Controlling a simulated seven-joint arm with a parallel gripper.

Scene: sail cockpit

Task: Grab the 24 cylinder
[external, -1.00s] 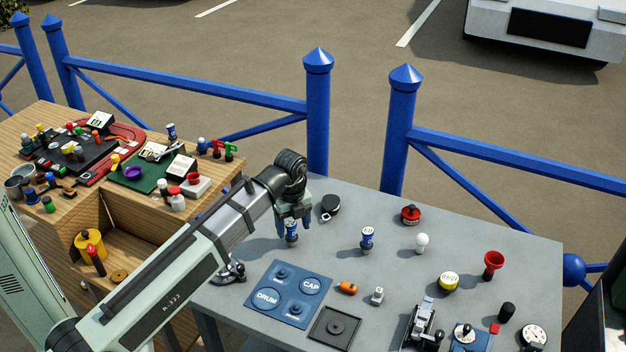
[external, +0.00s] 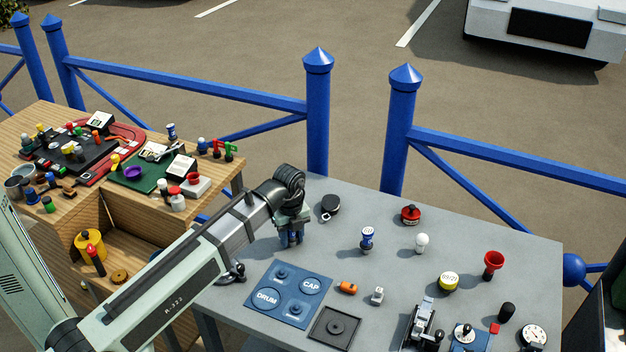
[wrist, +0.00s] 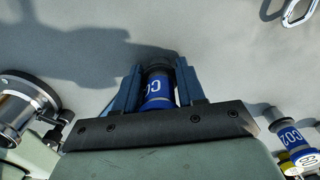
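A blue CO2-labelled cylinder (wrist: 158,88) with a dark end stands between the two fingers of my gripper (wrist: 158,75) in the wrist view. The fingers are close on both sides of it; whether they touch it is unclear. In the external view my gripper (external: 291,236) is low over the grey table and hides most of this cylinder. A second blue and white cylinder (external: 367,239) stands upright to the right, and it also shows at the right edge of the wrist view (wrist: 292,138). I cannot read 24 clearly on either one.
A blue tray (external: 262,312) marked DRUM and CAP lies in front of my gripper. A black round item (external: 330,205) is close behind right. A white bulb (external: 421,243), red-topped item (external: 410,215) and orange item (external: 347,287) stand further right. A metal fitting (wrist: 18,112) is left in the wrist view.

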